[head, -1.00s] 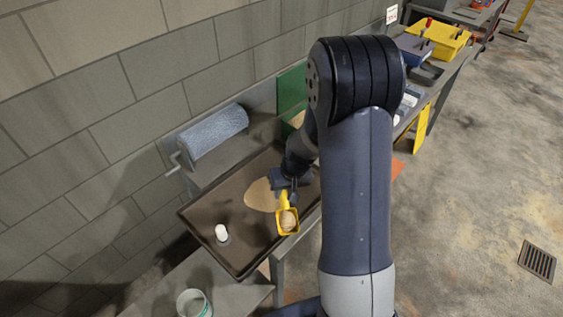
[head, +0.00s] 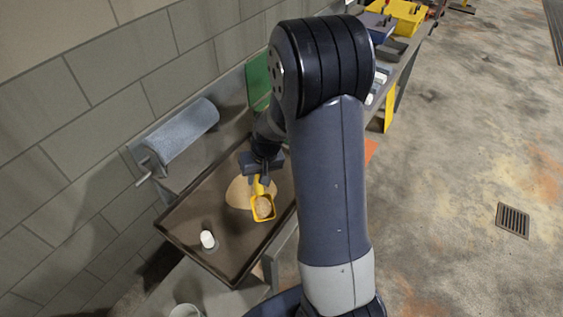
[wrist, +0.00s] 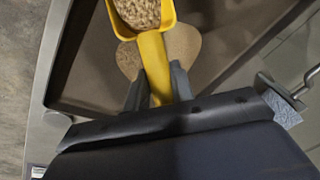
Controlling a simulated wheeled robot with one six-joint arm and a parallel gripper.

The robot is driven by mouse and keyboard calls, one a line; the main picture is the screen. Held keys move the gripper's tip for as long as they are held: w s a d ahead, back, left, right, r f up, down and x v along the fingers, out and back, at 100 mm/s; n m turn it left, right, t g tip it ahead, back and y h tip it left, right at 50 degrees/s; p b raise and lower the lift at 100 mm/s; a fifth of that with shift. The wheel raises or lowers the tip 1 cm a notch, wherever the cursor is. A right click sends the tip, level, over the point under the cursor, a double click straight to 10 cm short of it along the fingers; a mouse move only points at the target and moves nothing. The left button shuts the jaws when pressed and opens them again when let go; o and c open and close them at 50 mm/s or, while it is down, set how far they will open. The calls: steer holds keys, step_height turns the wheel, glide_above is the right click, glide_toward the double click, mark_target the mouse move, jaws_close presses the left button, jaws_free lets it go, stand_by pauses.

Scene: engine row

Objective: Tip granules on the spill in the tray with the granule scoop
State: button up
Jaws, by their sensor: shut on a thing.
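My gripper (head: 261,178) is shut on the handle of the yellow granule scoop (head: 272,214), and its fingers also show in the wrist view (wrist: 156,88). The scoop is held over the dark brown tray (head: 185,235). Tan granules (wrist: 140,12) fill the scoop's bowl. A tan, rounded spill patch (head: 236,192) lies on the tray floor below and beside the scoop, partly hidden by the scoop and gripper. It also shows behind the scoop in the wrist view (wrist: 184,45). Whether the scoop is tilted is hard to tell.
A white-capped item (head: 208,239) stands in the tray's near left part. A blue paper roll (head: 182,140) on a crank holder sits against the wall. A green panel (head: 259,82) stands behind. A pale container (head: 185,311) is at the bottom edge. A yellow bin (head: 405,17) is far back.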

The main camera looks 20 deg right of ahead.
steer(key=shift+d+f+m+b, duration=0.1)
steer(key=shift+f+m+b, duration=0.35)
steer(key=shift+b, duration=0.15)
steer(key=m+b, duration=0.2)
steer(key=shift+w+d+r+m, duration=0.1)
steer(key=shift+d+r+m, duration=0.15)
steer(key=shift+d+m, duration=0.15)
steer(key=s+d+r+m+t+h+b, duration=0.1)
steer(key=d+r+m+b, duration=0.2)
steer(key=m, duration=0.8)
steer(key=s+d+r+m+h+b, duration=0.1)
steer(key=s+d+r+m+b, duration=0.15)
steer(key=m, duration=0.85)
steer(key=shift+w+a+r+n+g+h+p, duration=0.2)
steer(key=shift+w+a+r+g+h+p, duration=0.2)
steer(key=shift+w+a+g+h+p, duration=1.2)
steer(key=shift+w+a+r+n+g+h+p, duration=0.25)
steer(key=shift+w+a+g+h+p, duration=0.65)
steer(key=shift+p, duration=1.45)
steer(key=shift+w+a+r+n+g+h+p, duration=0.1)
steer(key=shift+w+a+r+g+h+p, duration=0.4)
steer(key=shift+w+a+g+h+p, duration=1.05)
